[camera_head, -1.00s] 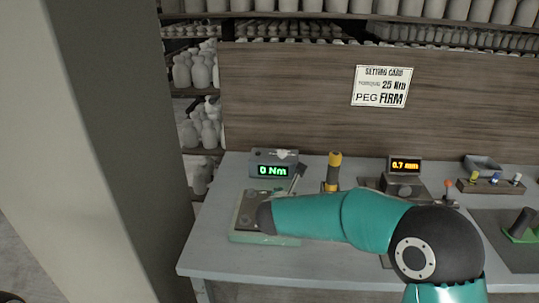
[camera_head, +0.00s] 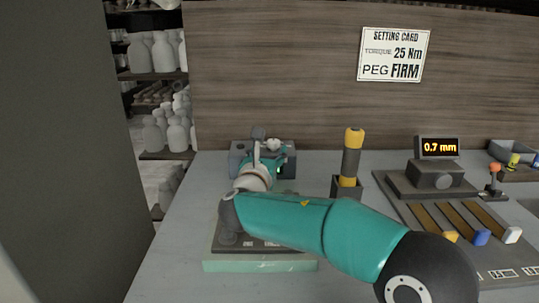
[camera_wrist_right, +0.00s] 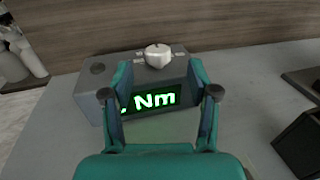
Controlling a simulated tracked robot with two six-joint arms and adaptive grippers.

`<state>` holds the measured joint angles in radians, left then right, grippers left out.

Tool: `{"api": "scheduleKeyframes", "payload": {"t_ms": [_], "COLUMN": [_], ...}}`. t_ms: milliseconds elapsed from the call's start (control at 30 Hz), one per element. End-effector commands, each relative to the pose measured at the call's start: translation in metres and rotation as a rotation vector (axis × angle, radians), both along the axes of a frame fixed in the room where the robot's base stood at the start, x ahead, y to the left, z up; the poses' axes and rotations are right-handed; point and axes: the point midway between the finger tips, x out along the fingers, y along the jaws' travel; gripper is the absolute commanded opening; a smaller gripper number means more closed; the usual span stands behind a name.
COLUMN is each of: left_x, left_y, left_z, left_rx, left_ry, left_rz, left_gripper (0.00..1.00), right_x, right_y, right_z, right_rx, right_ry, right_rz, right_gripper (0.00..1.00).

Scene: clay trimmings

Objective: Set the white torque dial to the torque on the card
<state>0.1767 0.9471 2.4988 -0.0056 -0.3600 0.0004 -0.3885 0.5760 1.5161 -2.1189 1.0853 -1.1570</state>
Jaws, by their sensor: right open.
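The white torque dial (camera_wrist_right: 158,56) sits on top of a grey box (camera_wrist_right: 92,72) with a green display (camera_wrist_right: 154,101). In the wrist view "Nm" is readable; the digits are hidden by a finger. My right gripper (camera_wrist_right: 160,72) is open, its two fingers to the left and right of the dial; I cannot tell if they touch it. In the head view the dial (camera_head: 274,145) shows just beyond my right gripper (camera_head: 262,153), which covers most of the display. The setting card (camera_head: 394,54) on the back panel reads torque 25 Nm, peg FIRM. My left gripper is out of view.
A yellow-and-black handled tool (camera_head: 353,152) stands upright in a holder right of the box. A 0.7 mm display unit (camera_head: 436,148) and coloured sliders (camera_head: 481,237) are farther right. A green-edged plate (camera_head: 255,265) lies under my right arm.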

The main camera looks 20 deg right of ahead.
Motion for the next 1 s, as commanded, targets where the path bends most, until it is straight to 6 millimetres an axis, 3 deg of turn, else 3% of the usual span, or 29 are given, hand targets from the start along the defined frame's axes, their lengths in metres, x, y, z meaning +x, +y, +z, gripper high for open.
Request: {"api": "scheduleKeyframes", "payload": {"t_ms": [167, 600, 967, 1000], "left_x": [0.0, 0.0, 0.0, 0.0], "left_y": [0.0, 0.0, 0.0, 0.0], "left_z": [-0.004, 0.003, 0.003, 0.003], "left_rx": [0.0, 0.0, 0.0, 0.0], "left_ry": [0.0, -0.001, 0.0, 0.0], "left_rz": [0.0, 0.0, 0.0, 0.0], "left_gripper": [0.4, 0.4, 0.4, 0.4], "right_x": [0.011, 0.062, 0.067, 0.067], "right_y": [-0.002, -0.028, -0.031, -0.031], "right_z": [-0.005, -0.005, -0.005, -0.005], "right_rx": [-0.001, -0.001, -0.001, -0.001], "right_ry": [0.0, 0.0, 0.0, 0.0], "right_rz": [0.004, 0.007, 0.008, 0.008], "right_gripper": [0.6, 0.6, 0.6, 0.56]}}
